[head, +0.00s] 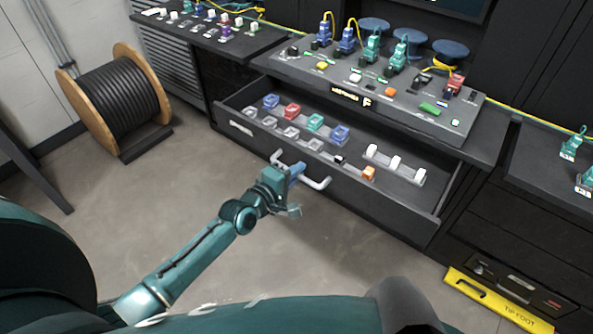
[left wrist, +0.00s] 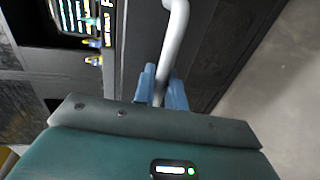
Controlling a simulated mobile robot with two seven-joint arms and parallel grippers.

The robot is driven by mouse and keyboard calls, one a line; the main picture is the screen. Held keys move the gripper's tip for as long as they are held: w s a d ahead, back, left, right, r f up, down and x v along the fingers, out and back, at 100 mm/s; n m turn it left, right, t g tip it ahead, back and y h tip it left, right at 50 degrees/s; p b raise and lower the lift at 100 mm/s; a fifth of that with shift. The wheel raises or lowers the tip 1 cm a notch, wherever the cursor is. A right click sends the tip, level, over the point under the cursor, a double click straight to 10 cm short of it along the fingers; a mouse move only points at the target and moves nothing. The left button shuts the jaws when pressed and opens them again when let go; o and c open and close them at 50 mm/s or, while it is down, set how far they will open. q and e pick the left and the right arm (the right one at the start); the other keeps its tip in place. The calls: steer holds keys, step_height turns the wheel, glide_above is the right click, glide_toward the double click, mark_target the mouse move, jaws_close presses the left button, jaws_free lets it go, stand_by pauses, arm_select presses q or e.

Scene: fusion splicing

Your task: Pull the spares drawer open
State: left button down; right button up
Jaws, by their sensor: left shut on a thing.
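The spares drawer (head: 375,203) stands pulled out from under the splicing bench, with its contents in view. Its light bar handle (head: 317,184) runs along the front panel. My left gripper (head: 297,171) is at the left part of this handle, with its blue fingers shut around the bar. In the left wrist view the handle (left wrist: 176,40) passes down between the blue fingers (left wrist: 161,88). My right gripper is not in view.
The drawer holds small blue, red, teal, white and orange parts in clear trays (head: 290,131). The bench top (head: 300,70) above carries connectors and coloured pieces. A cable reel (head: 115,97) stands at left. A yellow strip (head: 490,300) lies at lower right. The floor before the drawer is clear.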

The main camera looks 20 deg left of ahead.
arm_select(q)
steer(key=c, duration=1.5)
jaws_free()
steer(key=v, duration=1.3)
steer(key=shift+s, duration=0.1)
steer(key=s+d+f+m+g+y+p, duration=0.1)
steer(key=s+d+f+m+g, duration=0.1)
steer(key=s+m, duration=0.4)
steer(key=s+d+f+m+g+y, duration=0.1)
steer(key=s+d+f+m, duration=0.3)
steer(key=m, duration=0.7)
steer(key=shift+s+d+f+g+p, duration=0.4)
steer(key=shift+s+f+g, duration=0.1)
steer(key=shift+s, duration=0.45)
